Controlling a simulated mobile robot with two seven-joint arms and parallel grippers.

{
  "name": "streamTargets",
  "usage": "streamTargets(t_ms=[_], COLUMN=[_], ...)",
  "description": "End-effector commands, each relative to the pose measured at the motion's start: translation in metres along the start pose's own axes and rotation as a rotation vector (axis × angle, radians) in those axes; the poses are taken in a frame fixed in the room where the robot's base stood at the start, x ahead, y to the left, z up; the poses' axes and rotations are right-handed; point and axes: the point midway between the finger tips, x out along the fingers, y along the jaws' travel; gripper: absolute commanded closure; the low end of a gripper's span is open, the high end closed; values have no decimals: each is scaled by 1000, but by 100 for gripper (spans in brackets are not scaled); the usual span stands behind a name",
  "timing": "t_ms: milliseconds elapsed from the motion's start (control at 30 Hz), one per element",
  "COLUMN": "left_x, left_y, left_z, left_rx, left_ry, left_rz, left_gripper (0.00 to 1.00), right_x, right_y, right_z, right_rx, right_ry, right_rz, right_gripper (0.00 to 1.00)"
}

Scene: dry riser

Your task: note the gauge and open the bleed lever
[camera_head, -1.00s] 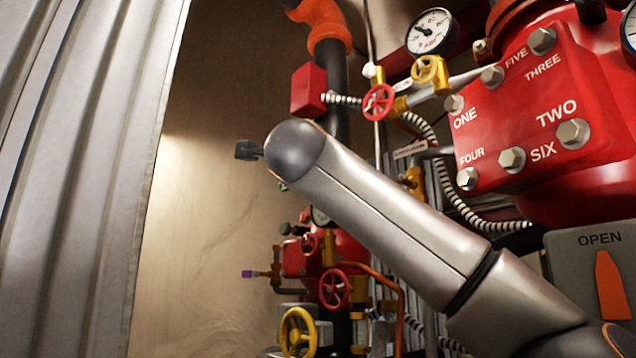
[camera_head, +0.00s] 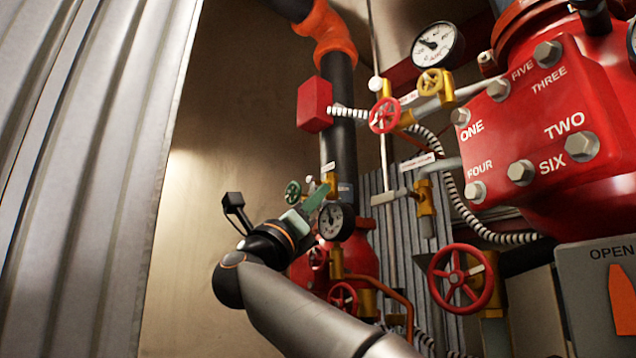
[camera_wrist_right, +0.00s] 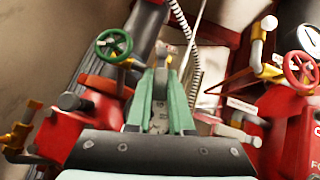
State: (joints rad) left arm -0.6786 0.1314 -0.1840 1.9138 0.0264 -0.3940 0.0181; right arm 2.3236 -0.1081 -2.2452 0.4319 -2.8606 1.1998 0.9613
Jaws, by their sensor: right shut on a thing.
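A round white gauge (camera_head: 437,45) with a dark needle is at the upper right in the head view. A smaller gauge (camera_head: 336,221) sits on the dark pipe, just below and right of my right gripper (camera_head: 322,198). The gripper's green fingers reach up beside a brass fitting (camera_head: 331,183) on that pipe. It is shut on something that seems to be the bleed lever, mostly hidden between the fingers. In the right wrist view the fingers (camera_wrist_right: 163,85) stand close together, with the red wheel valve (camera_wrist_right: 302,68) to their right. My left gripper is not in view.
A green handwheel (camera_head: 293,192) is left of the fingers. Red handwheels, one large (camera_head: 462,278), and yellow valves crowd the right. A red numbered housing (camera_head: 540,125) and an OPEN plate (camera_head: 600,265) stand at far right. Corrugated metal (camera_head: 80,150) borders the left.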

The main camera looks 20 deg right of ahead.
Motion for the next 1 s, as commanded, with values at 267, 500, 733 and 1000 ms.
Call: streamTargets(t_ms=[267, 500, 733, 1000], left_x=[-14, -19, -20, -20], left_y=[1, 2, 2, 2], left_z=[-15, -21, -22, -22], left_rx=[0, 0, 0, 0], left_ry=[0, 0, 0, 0], left_rz=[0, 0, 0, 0], left_gripper=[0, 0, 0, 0], right_x=[1, 0, 0, 0], right_y=[4, 6, 7, 7], right_z=[2, 0, 0, -1], right_rx=[70, 102, 114, 114], right_ry=[2, 3, 4, 4], right_rz=[-66, -97, -107, -108], right_gripper=[100, 100, 100, 100])
